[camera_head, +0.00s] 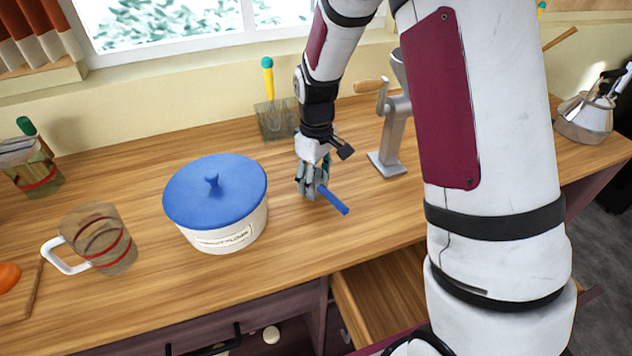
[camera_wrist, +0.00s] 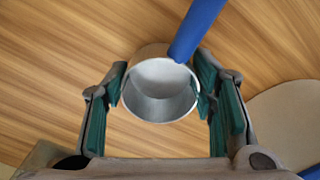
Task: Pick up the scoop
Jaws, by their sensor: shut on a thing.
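The scoop has a round, shiny metal cup (camera_wrist: 160,88) and a blue handle (camera_head: 334,201). In the wrist view its cup sits between the two green-padded fingers of my gripper (camera_wrist: 160,103), and its handle points up and to the right. In the head view my gripper (camera_head: 313,182) is low over the wooden counter, right of the blue-lidded pot. It is shut on the scoop's cup, which the fingers hide there. Only the handle shows, pointing down and to the right. I cannot tell whether the scoop still touches the counter.
The white pot with a blue lid (camera_head: 214,190) stands close left of my gripper. A metal stand with a wooden handle (camera_head: 393,125) is behind right. A glass holder (camera_head: 276,119) stands at the wall. An open drawer (camera_head: 385,298) is below the counter's front edge.

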